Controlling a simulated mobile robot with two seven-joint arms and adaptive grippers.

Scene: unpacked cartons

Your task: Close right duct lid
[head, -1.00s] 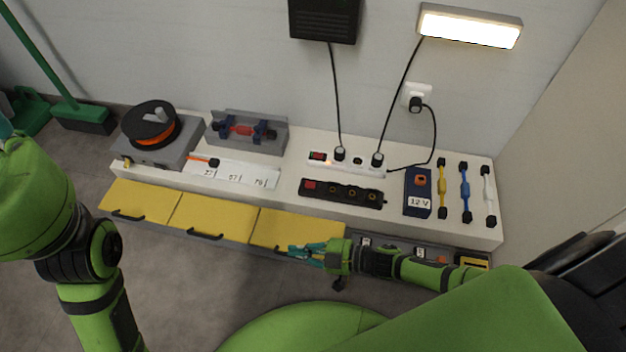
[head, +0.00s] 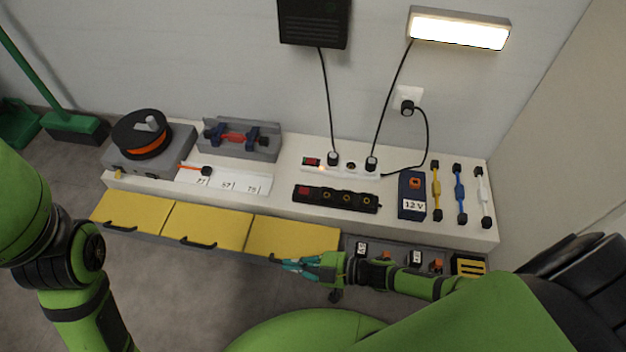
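Three yellow lids with black handles line the front of the white bench in the head view. The right duct lid (head: 292,235) is the rightmost of them; its surface looks flat and in line with the left lid (head: 132,212) and the middle lid (head: 208,225). My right gripper (head: 285,265) reaches in from the right with its teal fingers at the right lid's front edge, by its handle. I cannot tell whether the fingers touch the handle or are open. My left arm is at the left edge; its gripper is out of view.
A grey open section with small devices (head: 470,266) lies right of the lids.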

